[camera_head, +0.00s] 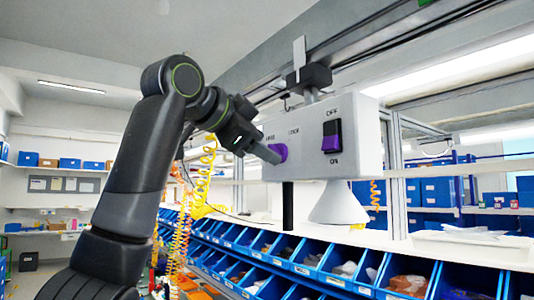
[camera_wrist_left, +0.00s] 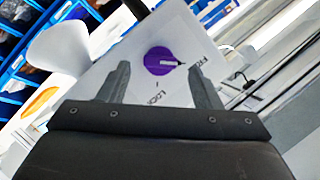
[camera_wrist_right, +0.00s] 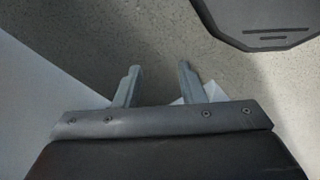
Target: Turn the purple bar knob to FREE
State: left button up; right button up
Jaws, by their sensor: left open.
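The purple bar knob (camera_head: 281,152) is on the front of a white box (camera_head: 360,140), below the FREE and LOCK labels. I cannot tell contact. My right gripper (camera_wrist_right: 160,68) is open and empty above grey floor.
A black and purple rocker switch (camera_head: 332,137) with OFF and ON labels is right of the knob. A black post (camera_head: 288,205) and white cone (camera_head: 338,203) hang below the box. Blue bins (camera_head: 315,252) line the shelf underneath. An overhead rail carries the box.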

pick_arm(q)
jog(key=b+v, duration=0.5)
jog(key=v, duration=1)
